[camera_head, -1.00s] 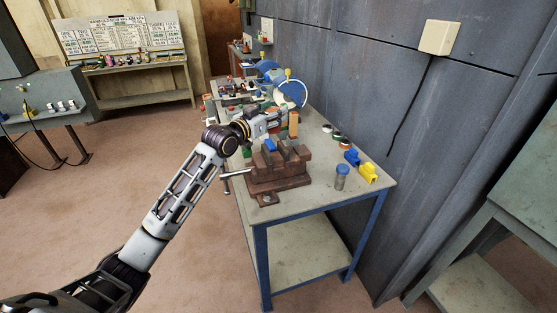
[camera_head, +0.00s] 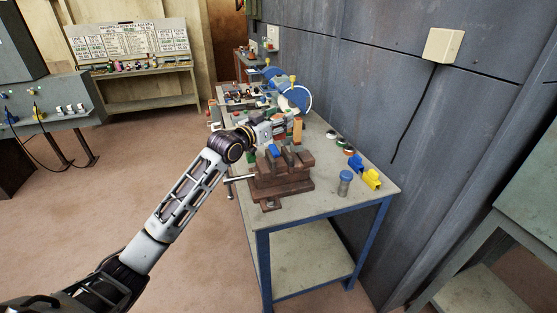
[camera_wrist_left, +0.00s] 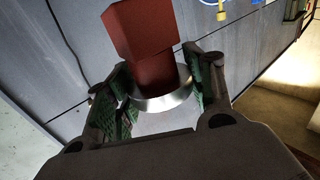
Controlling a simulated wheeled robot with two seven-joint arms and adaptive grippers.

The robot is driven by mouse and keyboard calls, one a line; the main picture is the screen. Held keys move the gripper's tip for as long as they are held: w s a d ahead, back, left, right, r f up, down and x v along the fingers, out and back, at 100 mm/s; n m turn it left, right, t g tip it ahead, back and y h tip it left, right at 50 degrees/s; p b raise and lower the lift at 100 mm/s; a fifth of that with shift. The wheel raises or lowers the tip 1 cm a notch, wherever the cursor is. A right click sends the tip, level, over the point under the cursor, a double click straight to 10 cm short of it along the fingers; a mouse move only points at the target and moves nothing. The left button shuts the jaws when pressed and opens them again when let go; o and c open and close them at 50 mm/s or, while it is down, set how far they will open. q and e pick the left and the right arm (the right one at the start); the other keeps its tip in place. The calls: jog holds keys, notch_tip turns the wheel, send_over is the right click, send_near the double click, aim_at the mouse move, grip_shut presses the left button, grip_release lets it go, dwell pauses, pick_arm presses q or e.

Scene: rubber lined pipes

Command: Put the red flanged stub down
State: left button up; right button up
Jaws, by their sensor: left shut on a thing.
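The red flanged stub (camera_wrist_left: 145,38) fills the upper middle of the left wrist view, with a square red end and a shiny metal flange below it. My left gripper (camera_wrist_left: 160,92) is shut on it, with a green-padded finger on each side of the flange. In the head view my left gripper (camera_head: 284,129) is behind the brown vise, over the far part of the bench. An orange-red upright block (camera_head: 298,131) at its fingertips appears to be the stub. Whether its lower end touches anything is hidden. My right gripper is not in view.
The brown vise (camera_head: 283,183) stands on the workbench (camera_head: 325,207), its handle sticking out left. A blue-lidded jar (camera_head: 345,184), a yellow piece (camera_head: 372,178) and several small rings (camera_head: 340,140) lie to the right. A blue-wheeled machine (camera_head: 297,99) stands farther back. The front bench corner is bare.

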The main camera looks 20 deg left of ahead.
aim_at(274, 138)
pick_arm(q)
jog(key=shift+f, duration=3)
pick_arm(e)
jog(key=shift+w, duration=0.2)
pick_arm(q)
jog(key=shift+f, duration=0.1)
jog(key=shift+f, duration=1.8)
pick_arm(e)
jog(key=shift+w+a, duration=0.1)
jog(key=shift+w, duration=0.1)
pick_arm(q)
jog(key=shift+f, duration=0.15)
jog(key=o, duration=1.1)
jog(key=shift+o, duration=1.3)
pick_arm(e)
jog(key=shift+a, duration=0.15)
